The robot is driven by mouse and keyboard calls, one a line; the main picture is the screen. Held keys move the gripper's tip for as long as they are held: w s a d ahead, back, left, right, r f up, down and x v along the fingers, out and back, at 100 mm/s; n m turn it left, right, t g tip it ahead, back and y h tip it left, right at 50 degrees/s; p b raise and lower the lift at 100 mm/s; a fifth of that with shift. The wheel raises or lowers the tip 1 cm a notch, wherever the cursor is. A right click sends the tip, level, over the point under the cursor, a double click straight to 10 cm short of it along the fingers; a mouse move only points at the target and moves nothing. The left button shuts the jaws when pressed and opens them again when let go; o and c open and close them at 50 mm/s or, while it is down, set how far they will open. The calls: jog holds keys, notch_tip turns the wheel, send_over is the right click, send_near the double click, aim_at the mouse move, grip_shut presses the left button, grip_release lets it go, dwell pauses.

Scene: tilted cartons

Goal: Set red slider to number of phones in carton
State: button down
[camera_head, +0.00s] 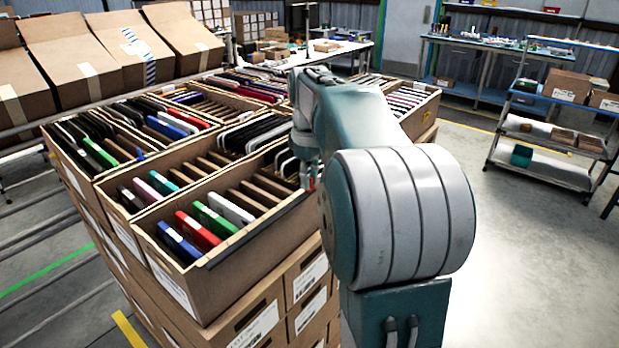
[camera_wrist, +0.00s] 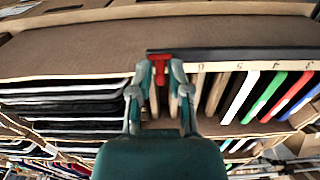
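The front carton (camera_head: 262,254) is tilted and holds blue (camera_head: 178,243), red (camera_head: 198,231), green (camera_head: 214,219) and white (camera_head: 232,208) phones at one end. Brown dividers with empty slots follow, then several dark phones (camera_wrist: 75,107) at the other end, partly hidden by my arm in the head view. A numbered scale strip (camera_wrist: 255,66) with a black rail (camera_wrist: 235,54) runs along the carton's edge. The red slider (camera_wrist: 159,58) sits on it, left of the readable numbers in the wrist view. My gripper (camera_wrist: 160,72) has its fingertips on both sides of the slider, apparently closed on it.
More cartons of phones (camera_head: 170,180) stand directly behind and beside the front carton. Large closed cartons (camera_head: 90,58) line the back left. A shelf cart (camera_head: 545,140) stands far right, with open floor (camera_head: 530,260) before it.

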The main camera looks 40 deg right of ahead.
aim_at(267, 221)
jog(key=s+a, duration=0.1)
jog(key=a, duration=0.3)
jog(key=s+a, duration=0.1)
jog(key=a, duration=0.3)
jog(key=s+a, duration=0.1)
jog(key=a, duration=0.3)
jog(key=shift+s+a, duration=0.15)
jog(key=shift+a, duration=0.05)
jog(key=shift+d, duration=0.1)
jog(key=c, duration=0.8)
grip_release()
jog(key=shift+o, duration=0.2)
notch_tip(267, 221, up, 12)
